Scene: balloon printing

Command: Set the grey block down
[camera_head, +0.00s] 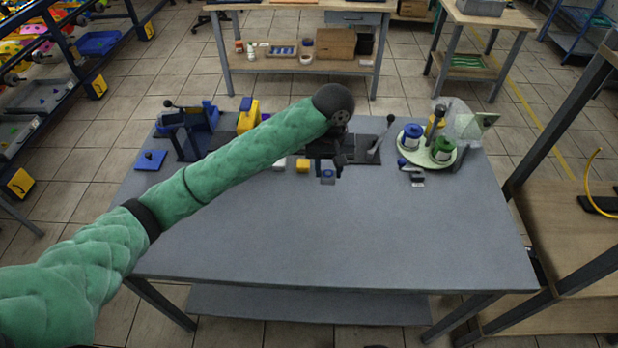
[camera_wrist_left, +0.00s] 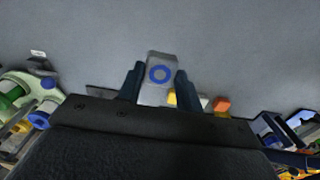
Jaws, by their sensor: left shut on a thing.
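The grey block (camera_wrist_left: 160,76), marked with a blue ring, is between the two dark fingers of my left gripper (camera_wrist_left: 154,88) in the left wrist view. The gripper is shut on it. In the head view the grey block (camera_head: 328,176) shows below my left gripper (camera_head: 328,164), over the far part of the grey table (camera_head: 330,235). I cannot tell whether the block touches the table. My right gripper is in neither view.
A yellow block (camera_head: 303,166) and a white block (camera_head: 280,163) stand left of the gripper. A round green stand (camera_head: 428,154) with blue and green spools is at the right. A blue piece (camera_head: 150,160) lies far left. The table's front is clear.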

